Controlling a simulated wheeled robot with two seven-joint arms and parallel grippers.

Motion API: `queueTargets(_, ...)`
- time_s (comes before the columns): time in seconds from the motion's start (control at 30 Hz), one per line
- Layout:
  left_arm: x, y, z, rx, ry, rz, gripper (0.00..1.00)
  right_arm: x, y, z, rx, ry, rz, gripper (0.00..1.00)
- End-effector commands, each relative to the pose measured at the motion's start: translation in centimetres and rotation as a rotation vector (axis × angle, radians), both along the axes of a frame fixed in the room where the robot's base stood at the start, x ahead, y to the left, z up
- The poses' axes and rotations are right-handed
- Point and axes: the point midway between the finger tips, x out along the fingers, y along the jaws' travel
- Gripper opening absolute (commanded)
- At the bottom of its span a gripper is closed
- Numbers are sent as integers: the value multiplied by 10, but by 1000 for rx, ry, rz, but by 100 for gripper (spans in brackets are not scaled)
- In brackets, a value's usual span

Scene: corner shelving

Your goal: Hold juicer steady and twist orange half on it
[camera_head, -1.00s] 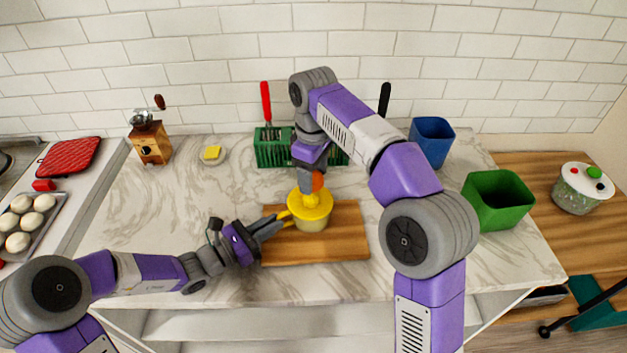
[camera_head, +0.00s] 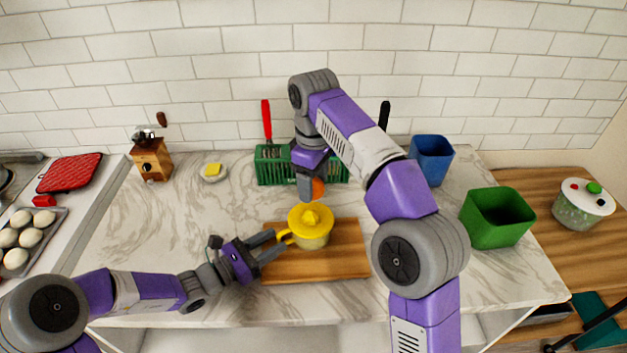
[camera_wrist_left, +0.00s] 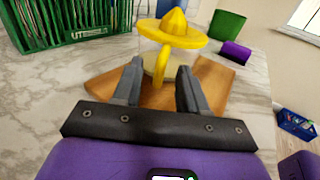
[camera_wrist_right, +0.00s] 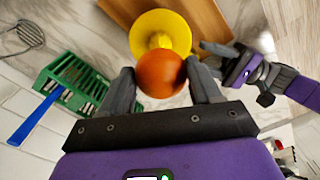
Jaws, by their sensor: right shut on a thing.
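The yellow juicer (camera_head: 312,238), with a cone on top and a side handle (camera_head: 284,238), stands upright on a wooden cutting board (camera_head: 345,265). My left gripper (camera_head: 274,244) is open at the handle side; in the left wrist view the handle (camera_wrist_left: 161,66) shows between its spread fingers (camera_wrist_left: 158,88). My right gripper (camera_head: 312,190) is shut on the orange half (camera_head: 318,188), held above and behind the cone, apart from it. In the right wrist view the orange half (camera_wrist_right: 161,74) sits between the fingers and partly covers the juicer (camera_wrist_right: 160,30).
A green rack (camera_head: 272,172) with utensils stands behind the board. A blue bin (camera_head: 431,160) and a green bin (camera_head: 497,218) stand to the right. A grinder (camera_head: 151,158) and a small dish with a yellow item (camera_head: 213,172) are at the back left.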

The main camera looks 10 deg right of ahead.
Motion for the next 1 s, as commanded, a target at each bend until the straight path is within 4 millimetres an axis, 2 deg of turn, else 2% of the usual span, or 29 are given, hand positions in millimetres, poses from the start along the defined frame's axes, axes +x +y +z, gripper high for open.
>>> queueTargets(0.27, -2, 6, 0, 0, 0, 2, 42, 0, 0, 0, 0, 0, 0, 34)
queueTargets(0.37, -8, 18, 0, 1, 0, 4, 42, 0, 0, 0, 0, 0, 0, 34)
queueTargets(0.73, -43, 86, 0, 1, 0, 5, 42, 0, 0, 0, 0, 0, 0, 34)
queueTargets(1.0, -55, 106, 0, 0, 0, 1, 42, 0, 0, 0, 0, 0, 0, 34)
